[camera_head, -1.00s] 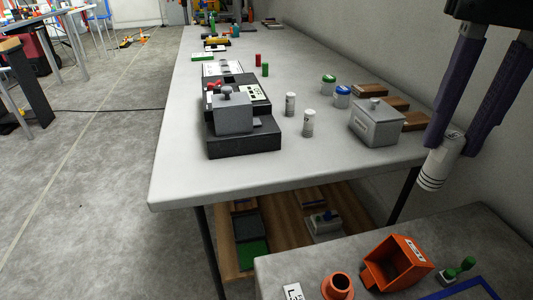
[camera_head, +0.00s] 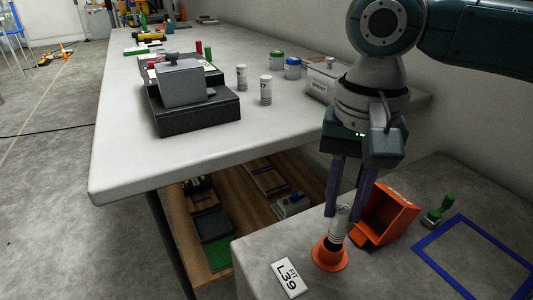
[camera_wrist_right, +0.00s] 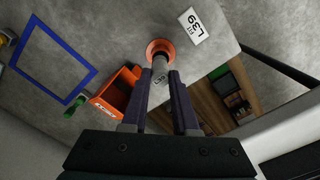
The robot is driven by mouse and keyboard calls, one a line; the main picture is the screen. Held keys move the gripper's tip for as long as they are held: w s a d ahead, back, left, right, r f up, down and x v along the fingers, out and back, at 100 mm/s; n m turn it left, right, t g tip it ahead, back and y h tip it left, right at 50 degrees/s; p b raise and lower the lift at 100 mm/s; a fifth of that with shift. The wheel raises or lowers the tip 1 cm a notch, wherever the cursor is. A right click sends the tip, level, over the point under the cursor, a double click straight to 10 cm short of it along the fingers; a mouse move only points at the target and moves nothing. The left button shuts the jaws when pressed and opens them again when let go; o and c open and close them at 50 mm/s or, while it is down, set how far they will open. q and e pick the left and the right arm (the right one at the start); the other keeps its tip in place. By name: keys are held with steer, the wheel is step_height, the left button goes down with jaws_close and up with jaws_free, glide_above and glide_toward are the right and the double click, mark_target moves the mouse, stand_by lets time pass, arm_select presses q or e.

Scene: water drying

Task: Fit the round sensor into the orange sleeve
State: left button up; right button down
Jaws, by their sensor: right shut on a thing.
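The round sensor (camera_head: 338,222) is a white cylinder with dark bands. My right gripper (camera_head: 342,212) points down and is shut on it, with the sensor near upright and slightly tilted in the head view. The orange sleeve (camera_head: 329,257) is a short flanged collar standing on the near grey table. The sensor's lower end is at the sleeve's mouth; I cannot tell how far it is inside. In the right wrist view the sensor (camera_wrist_right: 160,64) lies between the fingers, in line with the sleeve (camera_wrist_right: 160,46). My left gripper is not in view.
An orange bin (camera_head: 388,214) stands close right of the sleeve. A white L39 label (camera_head: 289,278) lies in front left. A green-handled stamp (camera_head: 438,212) and a blue frame (camera_head: 475,255) are farther right. The long white table (camera_head: 210,140) stands behind.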

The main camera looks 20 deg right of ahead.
mark_target(338, 225)
step_height(338, 225, down, 5)
steer(key=shift+r+b, duration=0.2)
steer(key=shift+b, duration=0.8)
steer(key=shift+r, duration=0.1)
steer(key=c, duration=0.7)
jaws_free()
